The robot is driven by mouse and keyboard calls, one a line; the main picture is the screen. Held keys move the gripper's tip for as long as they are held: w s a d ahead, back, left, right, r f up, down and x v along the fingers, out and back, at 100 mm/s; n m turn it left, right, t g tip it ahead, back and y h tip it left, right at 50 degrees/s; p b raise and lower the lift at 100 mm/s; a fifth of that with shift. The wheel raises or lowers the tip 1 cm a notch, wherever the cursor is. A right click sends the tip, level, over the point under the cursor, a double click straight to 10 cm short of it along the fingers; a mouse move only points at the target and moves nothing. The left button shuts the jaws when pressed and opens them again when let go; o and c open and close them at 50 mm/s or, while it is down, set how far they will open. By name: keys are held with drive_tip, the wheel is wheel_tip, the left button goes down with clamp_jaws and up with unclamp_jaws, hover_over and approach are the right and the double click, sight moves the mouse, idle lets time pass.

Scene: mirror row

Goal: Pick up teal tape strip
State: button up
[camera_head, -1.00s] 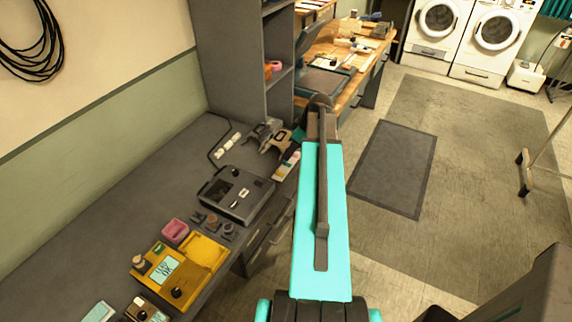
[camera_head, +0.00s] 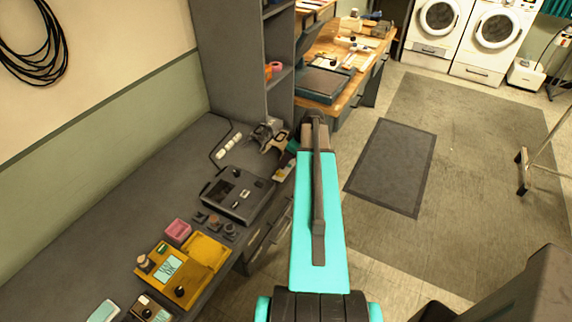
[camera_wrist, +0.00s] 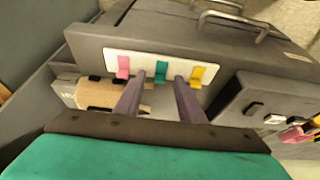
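The teal tape strip (camera_wrist: 161,72) shows in the wrist view between pink (camera_wrist: 123,66) and yellow (camera_wrist: 197,76) strips on a white card (camera_wrist: 143,64) at the edge of a dark grey surface. My gripper (camera_wrist: 160,80) is open, its two dark fingers apart. The teal strip appears between and just beyond the fingertips; I cannot tell whether they touch it. In the head view my arm hides most of the card and the gripper fingers.
The grey bench (camera_head: 95,220) holds a black device (camera_head: 237,195), a yellow meter (camera_head: 165,272), a pink block (camera_head: 178,231) and a grey clamp-like tool (camera_head: 265,133). A shelf unit (camera_head: 228,70) stands behind. Open floor with a dark mat (camera_head: 392,165) lies to the right.

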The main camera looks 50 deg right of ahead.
sight(288, 165)
idle(0.4)
clamp_jaws()
drive_tip(key=shift+r, duration=0.25)
drive_tip(key=shift+r+b, duration=1.05)
drive_tip(key=shift+r, duration=0.4)
drive_tip(key=s+d+r+b, duration=0.1)
drive_tip(key=s+d+b, duration=0.2)
drive_tip(key=s, duration=1.2)
drive_tip(key=shift+s+d+r+b, duration=0.15)
drive_tip(key=shift+s+r+b, duration=0.2)
drive_tip(key=shift+b, duration=0.55)
